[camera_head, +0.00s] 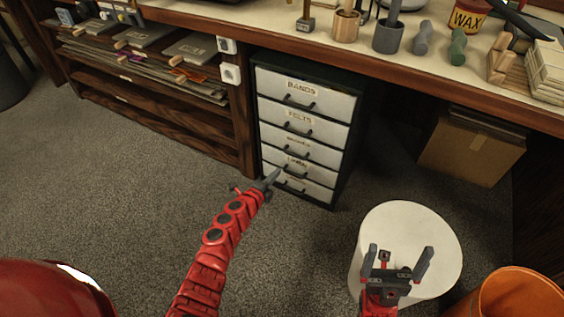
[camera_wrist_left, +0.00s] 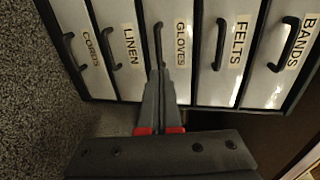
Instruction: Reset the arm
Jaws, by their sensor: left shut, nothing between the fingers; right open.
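My left arm reaches up from the bottom of the head view. Its gripper (camera_head: 272,178) is shut and empty, in front of the lower drawers of a drawer cabinet (camera_head: 345,160). In the left wrist view the shut fingers (camera_wrist_left: 160,95) point at the drawer labelled GLOVES (camera_wrist_left: 182,75); I cannot tell whether they touch it. My right gripper (camera_head: 397,262) is open and empty, seen over a white round stool or cylinder (camera_head: 435,230). All the cabinet's drawers look closed.
A wooden workbench (camera_head: 400,55) with cups, tools and a WAX tub (camera_head: 467,16) runs above the cabinet. A cardboard box (camera_head: 470,150) stands under it. An orange bucket (camera_head: 520,298) is at the lower right. Carpet (camera_head: 110,180) on the left is clear.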

